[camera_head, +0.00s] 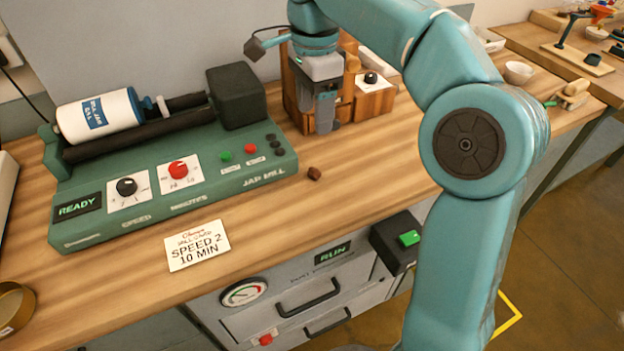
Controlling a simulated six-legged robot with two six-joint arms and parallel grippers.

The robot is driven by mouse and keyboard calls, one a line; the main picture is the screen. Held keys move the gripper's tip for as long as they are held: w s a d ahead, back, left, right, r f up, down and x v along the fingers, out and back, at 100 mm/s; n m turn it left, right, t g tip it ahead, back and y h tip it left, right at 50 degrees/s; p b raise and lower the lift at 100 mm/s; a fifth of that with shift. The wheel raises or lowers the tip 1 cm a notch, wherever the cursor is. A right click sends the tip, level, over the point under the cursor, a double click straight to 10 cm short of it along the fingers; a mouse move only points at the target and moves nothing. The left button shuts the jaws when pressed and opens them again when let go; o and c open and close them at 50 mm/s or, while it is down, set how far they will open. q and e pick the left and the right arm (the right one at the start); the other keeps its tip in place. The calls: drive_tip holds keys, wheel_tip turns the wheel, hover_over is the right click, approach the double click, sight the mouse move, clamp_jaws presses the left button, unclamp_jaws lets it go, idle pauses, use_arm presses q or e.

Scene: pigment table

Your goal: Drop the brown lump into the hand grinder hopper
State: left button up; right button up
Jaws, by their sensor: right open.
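A small dark brown lump (314,173) lies on the wooden table just right of the green jar mill. My right gripper (325,126) is open and points down, behind the lump in the picture and apart from it. Nothing shows between its fingers. A wooden hand grinder (292,98) seems to stand behind my right gripper, which hides much of it. I cannot make out its hopper. My left gripper is not in view.
The green jar mill (180,200) with a white jar (98,116) fills the left of the table (340,210). A card (197,246) lies at the front. A white bowl (518,72) stands at the back right. Bare wood surrounds the lump's front and right.

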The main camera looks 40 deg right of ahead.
wheel_tip(320, 180, down, 8)
drive_tip(key=shift+r+b, duration=0.15)
drive_tip(key=shift+b, duration=0.95)
wheel_tip(320, 180, down, 6)
drive_tip(key=shift+s+b, duration=0.15)
drive_tip(key=shift+b, duration=0.9)
clamp_jaws()
drive_tip(key=shift+r, duration=0.1)
wheel_tip(320, 180, up, 20)
drive_tip(key=p, duration=0.8)
